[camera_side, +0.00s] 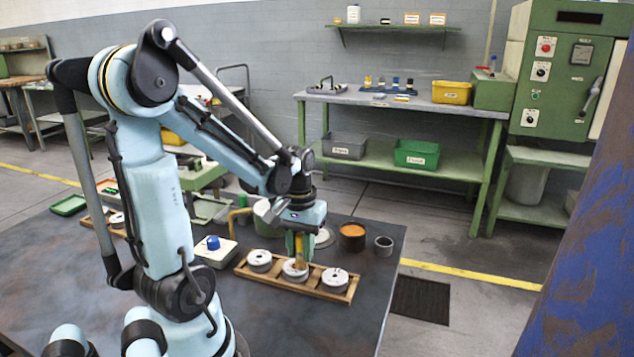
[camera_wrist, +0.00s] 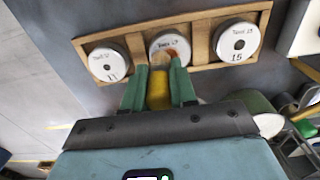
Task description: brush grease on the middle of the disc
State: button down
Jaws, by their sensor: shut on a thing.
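A wooden rack (camera_side: 315,291) on the dark table holds three pale round discs in a row. The middle disc (camera_side: 287,272) also shows in the wrist view (camera_wrist: 168,40), with printed marks and a brown-orange patch near its lower right. My gripper (camera_wrist: 159,66) has green fingers shut on a brush with a yellow handle (camera_wrist: 159,92). In the side view the brush (camera_side: 300,247) points down over the middle disc. Its tip is at or very near the disc's face; I cannot tell whether it touches. The fingers partly hide the disc's near edge.
The outer discs (camera_side: 259,257) (camera_side: 336,278) sit at the rack's ends. A brown pot with orange contents (camera_side: 352,241) and a grey cup (camera_side: 384,247) stand behind the rack to the right. A white box with a blue knob (camera_side: 213,250) stands left. The table's right front is clear.

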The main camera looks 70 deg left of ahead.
jog(key=shift+w+d, duration=0.2)
jog(key=shift+w, duration=0.05)
jog(key=shift+r, duration=3.05)
jog(key=shift+r, duration=0.1)
jog(key=shift+r, duration=1.35)
jog(key=shift+f, duration=0.15)
jog(key=shift+f, duration=3.3)
jog(key=shift+f, duration=1)
jog(key=shift+s+a, duration=0.1)
